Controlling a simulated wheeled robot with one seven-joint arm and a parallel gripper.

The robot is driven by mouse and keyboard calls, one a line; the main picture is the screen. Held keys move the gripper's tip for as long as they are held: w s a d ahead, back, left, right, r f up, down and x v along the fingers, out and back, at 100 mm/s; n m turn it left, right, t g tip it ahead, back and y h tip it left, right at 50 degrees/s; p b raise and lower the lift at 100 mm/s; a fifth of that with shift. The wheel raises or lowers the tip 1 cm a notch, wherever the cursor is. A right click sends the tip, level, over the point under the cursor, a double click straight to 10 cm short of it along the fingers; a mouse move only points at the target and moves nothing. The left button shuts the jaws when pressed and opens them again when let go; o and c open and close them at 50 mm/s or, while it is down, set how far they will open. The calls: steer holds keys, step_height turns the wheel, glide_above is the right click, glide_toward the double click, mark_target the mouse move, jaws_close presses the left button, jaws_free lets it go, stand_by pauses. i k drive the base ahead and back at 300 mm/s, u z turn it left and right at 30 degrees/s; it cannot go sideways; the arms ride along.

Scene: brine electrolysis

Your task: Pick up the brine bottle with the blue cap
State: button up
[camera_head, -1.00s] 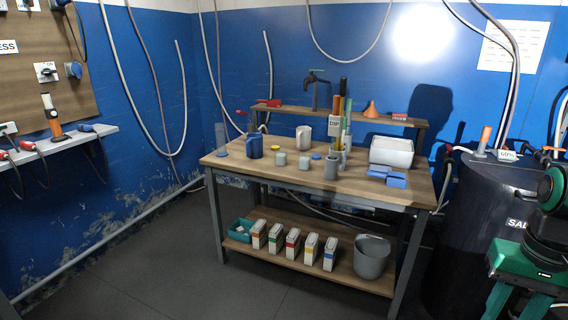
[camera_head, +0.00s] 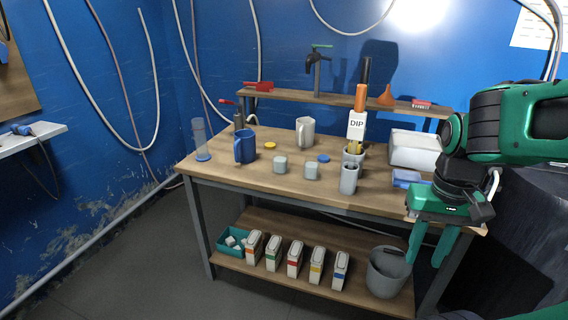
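I cannot make out a bottle wearing a blue cap. Two small pale grey containers, the left one (camera_head: 280,165) and the right one (camera_head: 311,171), stand apart mid-table. A flat blue disc (camera_head: 323,158) lies just behind the right one. A clear cylinder (camera_head: 199,135) with a blue base (camera_head: 203,156) stands at the table's left end. My green gripper (camera_head: 429,250) points down with its two fingers apart and nothing visible between them. In the picture it is in front of the table's right end, well right of the containers.
The wooden table (camera_head: 235,170) also holds a blue jug (camera_head: 245,147), a whitish jug (camera_head: 306,131), a yellow disc (camera_head: 270,145), a grey cup (camera_head: 348,180) and a white bin (camera_head: 414,148). A raised shelf (camera_head: 340,99) runs behind. The front tabletop is mostly clear.

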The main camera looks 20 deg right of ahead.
mark_target(311, 169)
steer(key=u, duration=0.2)
steer(key=i, duration=1.25)
steer(key=u, duration=0.25)
